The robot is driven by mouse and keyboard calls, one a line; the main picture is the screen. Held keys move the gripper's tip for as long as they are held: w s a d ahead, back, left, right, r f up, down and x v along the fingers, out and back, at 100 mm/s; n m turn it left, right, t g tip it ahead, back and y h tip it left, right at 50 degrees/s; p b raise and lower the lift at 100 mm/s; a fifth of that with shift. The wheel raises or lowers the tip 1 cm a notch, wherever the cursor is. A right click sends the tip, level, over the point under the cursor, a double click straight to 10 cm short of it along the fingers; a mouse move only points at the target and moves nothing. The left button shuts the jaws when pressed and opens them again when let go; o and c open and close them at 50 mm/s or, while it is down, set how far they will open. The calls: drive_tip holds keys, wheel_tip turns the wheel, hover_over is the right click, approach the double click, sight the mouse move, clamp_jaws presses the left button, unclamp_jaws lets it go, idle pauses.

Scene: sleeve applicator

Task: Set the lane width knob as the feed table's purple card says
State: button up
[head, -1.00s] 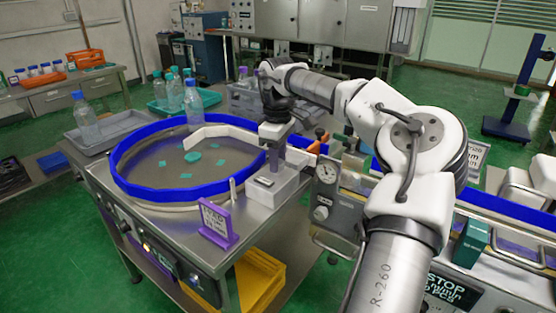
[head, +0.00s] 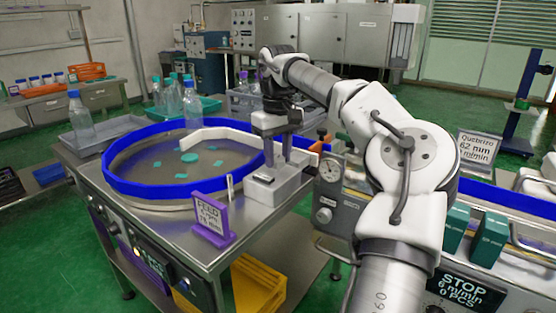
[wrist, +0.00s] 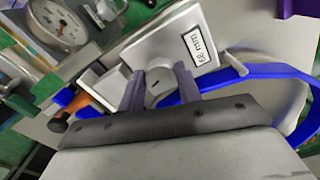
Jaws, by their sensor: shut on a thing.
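My gripper (wrist: 160,92) points down at the lane width block at the right edge of the feed table (head: 190,250). In the wrist view its fingers stand on either side of a round grey knob (wrist: 157,82) with a dark index line, shut on it. A small display on the white block (wrist: 170,45) reads something like 68 mm, tilted in view. In the head view the gripper (head: 278,150) hides the knob above the block (head: 278,187). The purple card (head: 212,222) stands on the table's front side; it reads FEED, with an rpm line and what looks like 76 mm.
A blue-rimmed round table (head: 120,188) holds flat teal pieces left of the block. Bottles (head: 192,105) stand behind.

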sight(277, 158)
drive_tip(key=shift+w+r, duration=0.1)
drive_tip(key=shift+r, duration=0.05)
drive_tip(key=o, duration=1)
wheel_tip(277, 158, up, 14)
drive_tip(key=p, duration=0.4)
drive_tip(key=shift+a, duration=0.1)
